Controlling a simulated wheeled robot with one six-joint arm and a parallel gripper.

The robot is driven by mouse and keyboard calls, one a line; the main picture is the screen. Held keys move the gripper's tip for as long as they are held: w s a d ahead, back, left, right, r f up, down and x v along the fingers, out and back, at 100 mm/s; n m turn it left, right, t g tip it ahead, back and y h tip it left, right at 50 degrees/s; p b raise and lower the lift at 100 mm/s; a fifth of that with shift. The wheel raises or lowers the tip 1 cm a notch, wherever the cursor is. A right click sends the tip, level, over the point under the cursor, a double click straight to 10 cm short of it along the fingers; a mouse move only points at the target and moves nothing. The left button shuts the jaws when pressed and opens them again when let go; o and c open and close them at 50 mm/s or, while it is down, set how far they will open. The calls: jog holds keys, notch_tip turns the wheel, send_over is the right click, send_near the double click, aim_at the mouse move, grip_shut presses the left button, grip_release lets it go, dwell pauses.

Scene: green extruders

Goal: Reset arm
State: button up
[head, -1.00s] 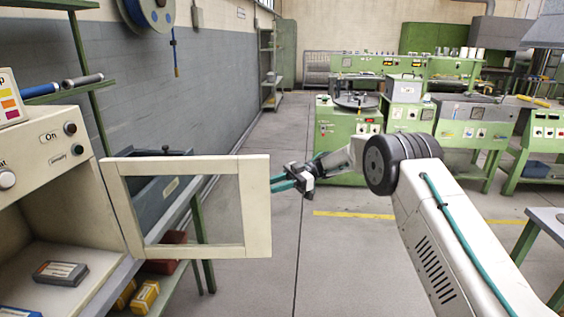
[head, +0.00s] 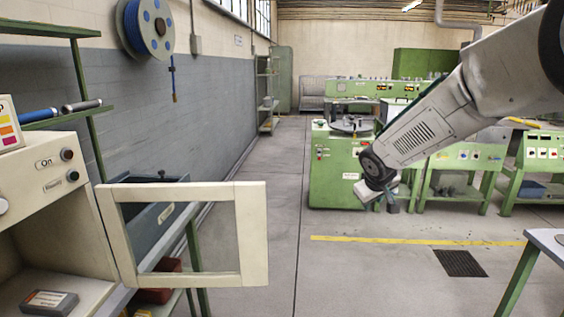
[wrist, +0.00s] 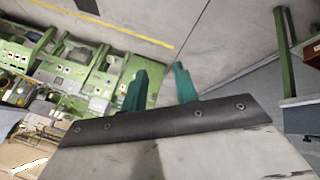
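My arm reaches in from the upper right of the head view, and its end hangs down at right of centre. My gripper (head: 391,206) is small there and partly hidden by the wrist.
A dark grey box (head: 42,303) lies inside the cabinet. A green machine (head: 335,172) and green workbenches (head: 460,158) stand at the back. A table corner (head: 552,241) juts in at the right. The floor (head: 340,280) between is clear.

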jog(key=s+r+m+g+y, duration=0.1)
jog(key=s+r+m+g, duration=0.1)
jog(key=s, duration=1.9)
jog(key=s+d+r+m+g+y, duration=0.1)
jog(key=s+r+m+g, duration=0.1)
jog(key=s, duration=2)
jog(key=shift+s+r+m+g, duration=0.3)
jog(key=shift+r+g, duration=0.3)
jog(key=shift+r, duration=0.4)
